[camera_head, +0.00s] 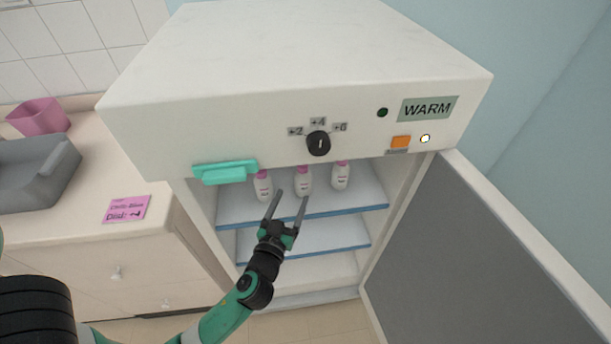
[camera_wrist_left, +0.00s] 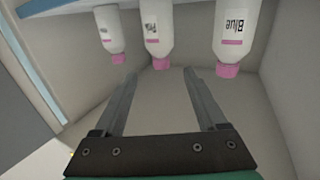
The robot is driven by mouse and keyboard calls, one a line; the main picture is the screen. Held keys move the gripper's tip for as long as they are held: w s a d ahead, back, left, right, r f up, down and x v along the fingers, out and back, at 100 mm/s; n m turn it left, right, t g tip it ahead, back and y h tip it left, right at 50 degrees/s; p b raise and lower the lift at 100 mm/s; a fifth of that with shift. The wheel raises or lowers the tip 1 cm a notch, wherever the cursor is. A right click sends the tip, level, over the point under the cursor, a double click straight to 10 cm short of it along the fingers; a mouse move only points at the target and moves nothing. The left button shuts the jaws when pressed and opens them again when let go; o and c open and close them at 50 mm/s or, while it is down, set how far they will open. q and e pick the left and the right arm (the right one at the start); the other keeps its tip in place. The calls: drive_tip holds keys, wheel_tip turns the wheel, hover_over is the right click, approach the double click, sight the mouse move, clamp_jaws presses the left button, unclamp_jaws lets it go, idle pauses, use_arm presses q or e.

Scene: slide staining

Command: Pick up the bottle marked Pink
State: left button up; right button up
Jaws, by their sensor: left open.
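Three white bottles with pink caps stand in a row on the upper shelf of the open cabinet: a left one (camera_head: 263,186), a middle one (camera_head: 304,181) and a right one (camera_head: 340,175). The wrist view shows them upside down. There, the bottle at right (camera_wrist_left: 236,32) reads "Blue"; the labels of the middle bottle (camera_wrist_left: 157,28) and the left bottle (camera_wrist_left: 109,30) are too small to read surely. My left gripper (camera_head: 292,196) is open and empty in front of the shelf, its fingers pointing toward the middle bottle. My right gripper is not in view.
The cabinet door (camera_head: 480,260) stands open at right. A teal handle (camera_head: 225,172) juts out above the opening. A lower shelf (camera_head: 300,236) looks empty. On the left counter are a pink card (camera_head: 127,209), a grey tray (camera_head: 38,172) and a pink container (camera_head: 39,117).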

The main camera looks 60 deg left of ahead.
sight(301, 173)
use_arm(q)
drive_tip(key=x, duration=0.7)
drive_tip(key=r+x, duration=0.1)
drive_tip(key=x, duration=0.3)
drive_tip(key=shift+w+a, duration=0.1)
drive_tip(key=shift+a, duration=0.1)
drive_tip(key=shift+f, duration=0.1)
clamp_jaws()
idle(0.9)
